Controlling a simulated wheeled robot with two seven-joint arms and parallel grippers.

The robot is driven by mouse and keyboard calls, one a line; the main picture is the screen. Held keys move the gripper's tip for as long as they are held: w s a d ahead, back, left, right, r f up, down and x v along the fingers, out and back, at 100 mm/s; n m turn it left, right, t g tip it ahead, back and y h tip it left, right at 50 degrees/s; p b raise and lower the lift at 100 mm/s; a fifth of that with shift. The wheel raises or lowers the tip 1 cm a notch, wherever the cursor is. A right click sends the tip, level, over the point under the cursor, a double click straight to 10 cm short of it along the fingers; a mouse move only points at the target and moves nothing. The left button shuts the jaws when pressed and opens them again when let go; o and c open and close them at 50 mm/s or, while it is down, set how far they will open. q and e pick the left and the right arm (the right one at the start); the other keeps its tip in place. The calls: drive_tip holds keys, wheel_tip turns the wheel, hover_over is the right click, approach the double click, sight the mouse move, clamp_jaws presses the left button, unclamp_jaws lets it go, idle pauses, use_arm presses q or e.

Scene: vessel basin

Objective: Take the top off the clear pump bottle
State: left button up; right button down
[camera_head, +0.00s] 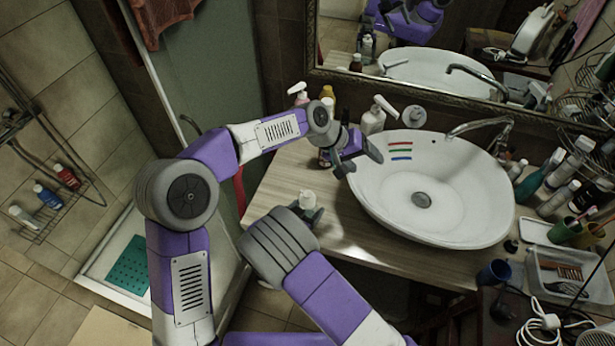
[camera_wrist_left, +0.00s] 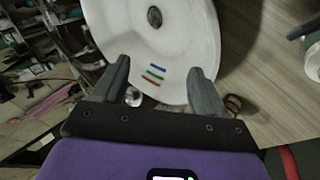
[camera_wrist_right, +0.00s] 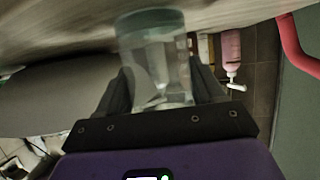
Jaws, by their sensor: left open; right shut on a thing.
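The clear bottle (camera_wrist_right: 155,60) is between the fingers of my right gripper (camera_wrist_right: 160,95), which is shut on it. In the head view, a pale bottle top (camera_head: 307,198) shows between the right gripper's (camera_head: 308,214) dark fingers, above the counter left of the sink. Whether the bottle touches the counter is unclear, and its pump is not clearly visible. My left gripper (camera_head: 360,155) is open and empty, over the basin's left rim, apart from the bottle and to its upper right. The left wrist view shows its spread fingers (camera_wrist_left: 160,85) with the basin beyond.
The white basin (camera_head: 440,215) bears red, green and blue stripes. A white pump bottle (camera_head: 374,118) and a pink pump bottle (camera_head: 298,94) stand behind my left arm; the pink one also shows in the right wrist view (camera_wrist_right: 230,55). The wooden counter (camera_head: 350,235) is clear in front.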

use_arm(q)
drive_tip(key=s+a+f+m+g+y, duration=0.1)
drive_tip(key=s+a+f+m+y, duration=0.15)
drive_tip(key=a, duration=0.25)
drive_tip(key=m+y, duration=0.4)
drive_tip(key=y, duration=0.2)
hover_over(307, 193)
wheel_tip(307, 193, down, 2)
drive_tip(key=shift+d+f, duration=0.1)
drive_tip(key=shift+f, duration=3.9)
drive_tip(key=c, duration=1.1)
drive_tip(key=shift+n, duration=1.55)
drive_tip(key=shift+r, duration=0.25)
